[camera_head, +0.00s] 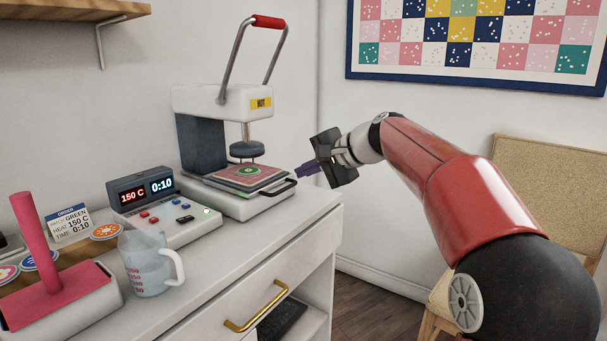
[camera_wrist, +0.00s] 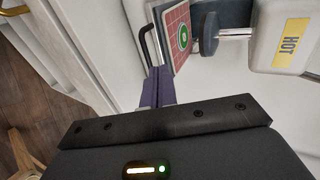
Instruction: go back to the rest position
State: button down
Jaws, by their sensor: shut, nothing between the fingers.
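My gripper (camera_head: 308,170) is shut and empty. It is held in the air just right of the heat press (camera_head: 215,102), close to the dark handle of the press tray. In the wrist view its purple fingers (camera_wrist: 157,88) are together, pointing at the tray edge; I cannot tell whether they touch it. The press has its red-gripped lever raised and a yellow HOT label. A red square with a round green patch (camera_head: 248,170) lies on the tray under the raised round plate. The patch also shows in the wrist view (camera_wrist: 183,38).
A control box (camera_head: 165,215) reads 150 C and 0:10. A measuring jug (camera_head: 150,265), an order card (camera_head: 70,225), several round patches and a pink-handled block (camera_head: 55,290) stand on the left of the cabinet top. A chair (camera_head: 550,190) is at right.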

jog(key=s+d+f+n+h, duration=0.2)
jog(key=s+f, duration=0.4)
jog(key=s, duration=0.6)
jog(key=s+d+f+n+g+h, duration=0.1)
jog(key=s+d+f+n+h, duration=0.1)
jog(key=s+d+f+h, duration=0.2)
jog(key=s+d+f+n+h, duration=0.3)
jog(key=s+d+f, duration=0.5)
jog(key=s, duration=1.2)
notch_tip(320, 180, down, 2)
jog(key=shift+s+d+f+h, duration=0.1)
jog(key=shift+s+d+h, duration=0.05)
jog(key=shift+s+h, duration=0.2)
